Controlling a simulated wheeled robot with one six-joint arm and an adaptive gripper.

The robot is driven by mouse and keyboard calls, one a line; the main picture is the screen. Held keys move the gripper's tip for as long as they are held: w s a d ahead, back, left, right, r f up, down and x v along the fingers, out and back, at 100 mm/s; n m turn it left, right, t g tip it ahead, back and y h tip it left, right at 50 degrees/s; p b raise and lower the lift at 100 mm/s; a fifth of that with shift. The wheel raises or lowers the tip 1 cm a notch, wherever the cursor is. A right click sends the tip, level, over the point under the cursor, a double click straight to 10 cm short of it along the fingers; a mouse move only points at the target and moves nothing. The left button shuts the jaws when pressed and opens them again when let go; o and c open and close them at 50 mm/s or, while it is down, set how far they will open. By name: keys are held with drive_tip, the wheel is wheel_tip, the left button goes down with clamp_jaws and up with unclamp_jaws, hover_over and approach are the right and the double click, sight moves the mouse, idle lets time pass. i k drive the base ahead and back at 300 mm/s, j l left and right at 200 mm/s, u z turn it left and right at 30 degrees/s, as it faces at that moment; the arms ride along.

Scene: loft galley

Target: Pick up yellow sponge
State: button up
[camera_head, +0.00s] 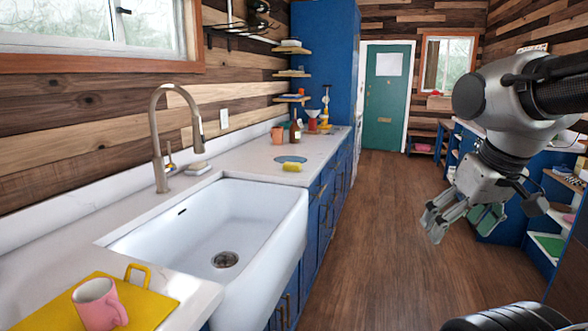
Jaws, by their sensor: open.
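A small yellow sponge (293,167) lies on the white counter just beyond the far edge of the sink, near the counter's front edge. A flat round teal mat or disc (291,159) lies right behind it. My gripper (437,222) hangs at the right over the open floor, well apart from the sponge and counter. Its fingers are spread, and I see nothing between them.
The white sink (190,230) with a tall faucet (157,140) fills the near counter. A pink mug (100,304) stands on a yellow board (152,302). An orange cup (277,135) and bottle (295,128) stand behind the sponge. The wooden floor (370,230) is clear.

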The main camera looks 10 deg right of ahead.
sight(293, 167)
drive_tip(key=i+l, duration=0.45)
drive_tip(key=i, duration=0.2)
drive_tip(key=i+l, duration=0.45)
drive_tip(key=i, duration=0.15)
drive_tip(key=i+l, duration=0.45)
drive_tip(key=i, duration=0.2)
drive_tip(key=i+l, duration=0.45)
drive_tip(key=i, duration=0.15)
drive_tip(key=i+l+u, duration=0.1)
drive_tip(key=u, duration=0.35)
drive_tip(key=i+l+u, duration=0.15)
drive_tip(key=u, duration=0.3)
drive_tip(key=i+l+u, duration=0.1)
drive_tip(key=u, duration=0.3)
